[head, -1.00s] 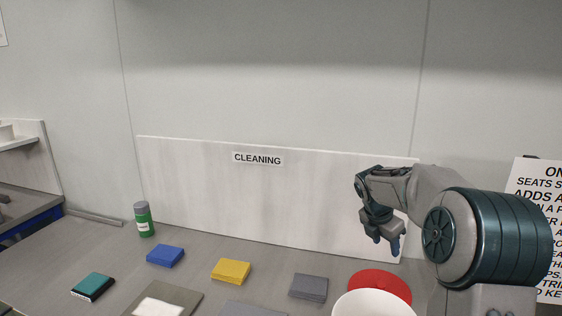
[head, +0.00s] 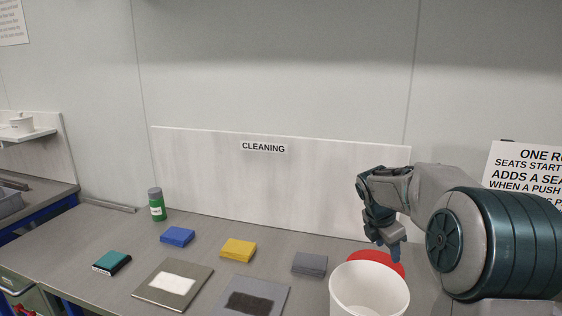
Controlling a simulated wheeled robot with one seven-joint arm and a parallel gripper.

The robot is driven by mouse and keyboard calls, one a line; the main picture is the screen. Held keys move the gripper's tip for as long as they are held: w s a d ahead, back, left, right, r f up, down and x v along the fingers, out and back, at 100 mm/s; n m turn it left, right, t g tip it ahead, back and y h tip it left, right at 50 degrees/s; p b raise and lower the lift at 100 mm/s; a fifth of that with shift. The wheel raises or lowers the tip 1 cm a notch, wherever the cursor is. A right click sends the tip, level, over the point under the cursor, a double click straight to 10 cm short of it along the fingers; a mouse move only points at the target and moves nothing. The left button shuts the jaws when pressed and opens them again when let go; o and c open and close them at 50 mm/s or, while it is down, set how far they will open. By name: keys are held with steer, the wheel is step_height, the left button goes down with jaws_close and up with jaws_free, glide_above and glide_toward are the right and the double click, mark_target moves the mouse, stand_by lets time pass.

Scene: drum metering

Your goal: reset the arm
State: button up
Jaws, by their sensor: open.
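My gripper (head: 386,252) hangs from my arm at the right of the head view, fingers pointing down, and looks empty. It shows in front of the back panel, over the red disc (head: 378,260); how high it is above the disc I cannot tell. A white bucket (head: 370,290) stands in front of the disc and hides part of it. The gap between my fingers is hard to see at this size.
On the grey bench lie blue (head: 177,236), yellow (head: 238,250) and grey (head: 309,264) pads, a teal block (head: 112,261), and two plates with a white patch (head: 148,294) and a dark patch (head: 275,304). A green bottle (head: 157,207) stands by the "CLEANING" panel (head: 200,175).

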steer(key=s+a+f+m+y+b, duration=0.1)
steer(key=s+a+f+m+b, duration=0.1)
steer(key=s+m, duration=0.5)
steer(key=s+a+f+m+y+b, duration=0.1)
steer(key=s+a+f+m+b, duration=0.2)
steer(key=s, duration=0.9)
steer(key=s+a+f+m+y+b, duration=0.1)
steer(key=s+a+f+m+b, duration=0.2)
steer(key=s+m, duration=0.7)
steer(key=a+f+m, duration=0.2)
steer(key=a, duration=0.1)
steer(key=shift+a+f+t+y, duration=0.25)
steer(key=shift+a+t+y, duration=0.05)
steer(key=shift+a+y, duration=0.1)
